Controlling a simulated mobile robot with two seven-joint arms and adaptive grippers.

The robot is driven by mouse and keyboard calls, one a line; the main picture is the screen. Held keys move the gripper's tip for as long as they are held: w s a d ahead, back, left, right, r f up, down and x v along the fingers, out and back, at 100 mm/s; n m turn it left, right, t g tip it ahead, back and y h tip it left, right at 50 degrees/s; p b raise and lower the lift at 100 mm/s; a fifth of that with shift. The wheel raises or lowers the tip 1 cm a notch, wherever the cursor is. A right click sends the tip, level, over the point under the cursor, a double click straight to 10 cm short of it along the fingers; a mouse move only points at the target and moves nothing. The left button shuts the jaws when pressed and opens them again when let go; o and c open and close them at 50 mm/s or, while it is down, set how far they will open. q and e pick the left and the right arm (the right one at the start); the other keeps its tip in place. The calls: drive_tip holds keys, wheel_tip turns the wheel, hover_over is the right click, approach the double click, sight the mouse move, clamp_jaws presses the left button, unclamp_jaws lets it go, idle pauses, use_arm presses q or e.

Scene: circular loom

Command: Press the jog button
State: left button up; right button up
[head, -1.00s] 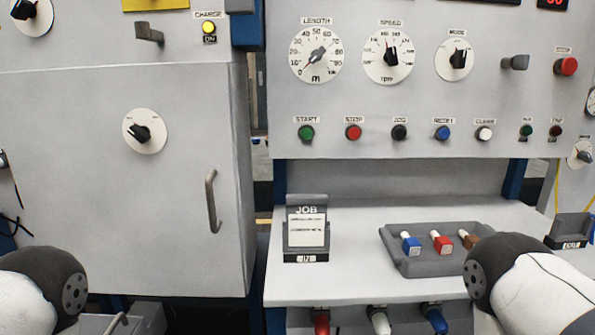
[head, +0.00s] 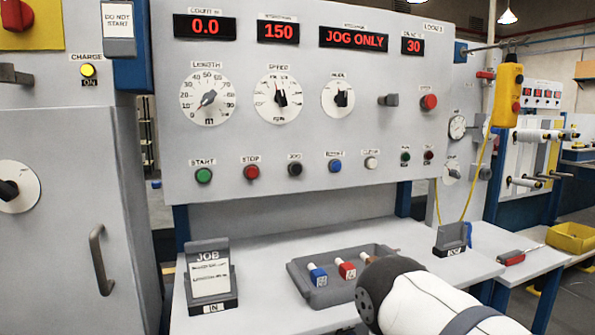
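The jog button (head: 295,169) is a black round button under a "JOG" label, in the lower row of the grey control panel (head: 230,140). It sits between the red stop button (head: 252,172) and the blue reset button (head: 335,165). A red display (head: 367,38) above reads "JOG ONLY". A white and dark part of my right arm shows at the lower right, below and apart from the panel. Neither gripper is in view. Nothing hides the jog button.
Below the panel a shelf (head: 258,262) holds a "JOB" card stand (head: 211,275) and a grey tray (head: 325,293) with several coloured pieces. A yellow pendant (head: 508,92) hangs at right. A grey cabinet with a handle (head: 101,263) stands at left. The space before the buttons is clear.

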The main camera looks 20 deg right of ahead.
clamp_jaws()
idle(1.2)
